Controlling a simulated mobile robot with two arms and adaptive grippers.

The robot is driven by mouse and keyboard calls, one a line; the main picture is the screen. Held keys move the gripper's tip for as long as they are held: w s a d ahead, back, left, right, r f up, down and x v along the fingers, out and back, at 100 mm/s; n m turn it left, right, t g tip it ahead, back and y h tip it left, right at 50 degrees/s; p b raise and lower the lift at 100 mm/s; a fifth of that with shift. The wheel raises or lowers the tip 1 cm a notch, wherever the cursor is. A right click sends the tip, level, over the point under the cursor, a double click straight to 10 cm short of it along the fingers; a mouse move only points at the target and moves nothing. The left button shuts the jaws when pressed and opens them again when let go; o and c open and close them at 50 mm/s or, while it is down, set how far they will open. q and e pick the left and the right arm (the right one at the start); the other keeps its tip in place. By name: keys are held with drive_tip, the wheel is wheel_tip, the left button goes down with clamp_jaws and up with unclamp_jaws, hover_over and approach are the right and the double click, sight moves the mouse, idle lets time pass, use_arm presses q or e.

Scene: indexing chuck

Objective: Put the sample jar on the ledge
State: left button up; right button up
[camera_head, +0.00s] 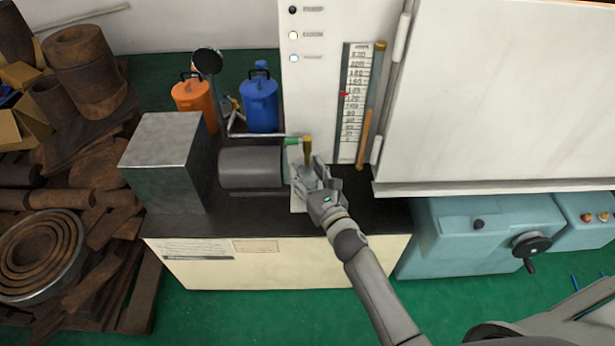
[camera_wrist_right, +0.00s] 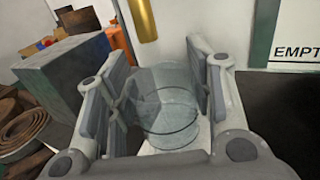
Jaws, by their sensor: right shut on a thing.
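A clear glass sample jar (camera_wrist_right: 168,108) sits between the fingers of my right gripper (camera_wrist_right: 160,90) in the wrist view. The right gripper (camera_head: 318,184) is shut on the jar. In the head view the jar is mostly hidden by the gripper, at the right end of the grey cylinder (camera_head: 250,167). A white plate (camera_head: 297,196) shows beside and below the gripper; it may be the ledge, and I cannot tell whether the jar touches it. A brass rod (camera_head: 307,150) stands just behind the gripper; it hangs above the jar in the wrist view (camera_wrist_right: 143,18). My left gripper is not in view.
A grey metal block (camera_head: 163,160) is left of the cylinder on the dark bench top. An orange can (camera_head: 193,98) and blue can (camera_head: 260,103) stand behind. A scale panel (camera_head: 354,100) rises behind right. Rusty scrap (camera_head: 80,220) lies left. Dark bench top right of the gripper is clear.

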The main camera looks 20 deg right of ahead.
drive_tip(key=shift+f, duration=0.7)
drive_tip(key=shift+f, duration=0.2)
drive_tip(key=o, duration=1)
drive_tip(key=shift+o, duration=0.2)
drive_tip(key=shift+r, duration=0.1)
drive_tip(key=shift+r, duration=0.15)
drive_tip(key=shift+s, duration=0.3)
drive_tip(key=s+d+b, duration=0.1)
drive_tip(key=s, duration=1)
drive_tip(key=shift+s+d, duration=0.2)
